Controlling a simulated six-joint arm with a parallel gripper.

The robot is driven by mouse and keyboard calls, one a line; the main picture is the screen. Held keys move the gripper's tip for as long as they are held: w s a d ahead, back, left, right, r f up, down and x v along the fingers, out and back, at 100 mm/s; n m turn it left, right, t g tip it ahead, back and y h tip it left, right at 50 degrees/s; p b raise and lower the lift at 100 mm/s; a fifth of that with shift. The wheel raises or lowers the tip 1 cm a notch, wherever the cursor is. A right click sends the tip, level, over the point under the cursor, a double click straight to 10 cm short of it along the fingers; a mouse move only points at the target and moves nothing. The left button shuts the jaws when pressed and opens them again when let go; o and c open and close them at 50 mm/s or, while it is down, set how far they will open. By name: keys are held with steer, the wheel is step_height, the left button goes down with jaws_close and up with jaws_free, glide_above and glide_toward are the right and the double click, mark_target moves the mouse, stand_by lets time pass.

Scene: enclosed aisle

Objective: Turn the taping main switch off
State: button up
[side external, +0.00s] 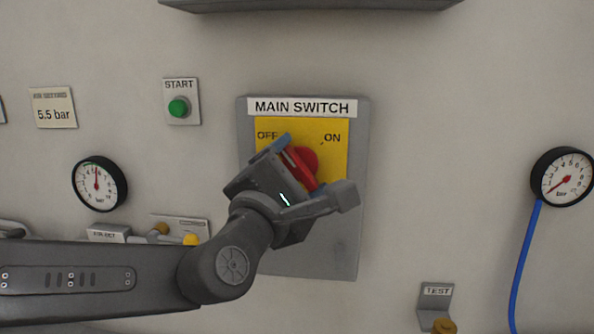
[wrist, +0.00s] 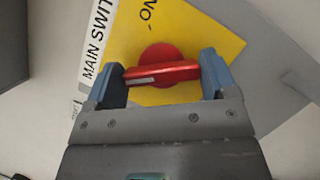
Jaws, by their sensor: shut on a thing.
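The main switch is a red rotary knob (side external: 308,160) on a yellow plate (side external: 334,160), under a "MAIN SWITCH" label with OFF at upper left and ON at upper right. My gripper (wrist: 162,78) is shut on its red handle (wrist: 165,73), one blue fingertip at each end. In the side view the handle slants from upper left to lower right, its upper end towards OFF. The handle's white mark (wrist: 141,80) is at its left end in the wrist view. My gripper hides the lower plate and a fingertip partly covers the OFF word in the side view.
A green START button (side external: 178,107) and a pressure gauge (side external: 99,184) are on the wall to the left. Another gauge (side external: 562,177) with a blue hose (side external: 522,262) is at right. A TEST button (side external: 443,325) sits at lower right.

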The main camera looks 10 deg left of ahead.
steer(key=shift+n, duration=0.8)
steer(key=shift+n+t+y, duration=0.3)
steer(key=o, duration=0.8)
steer(key=shift+o, duration=0.2)
steer(key=v, duration=1.4)
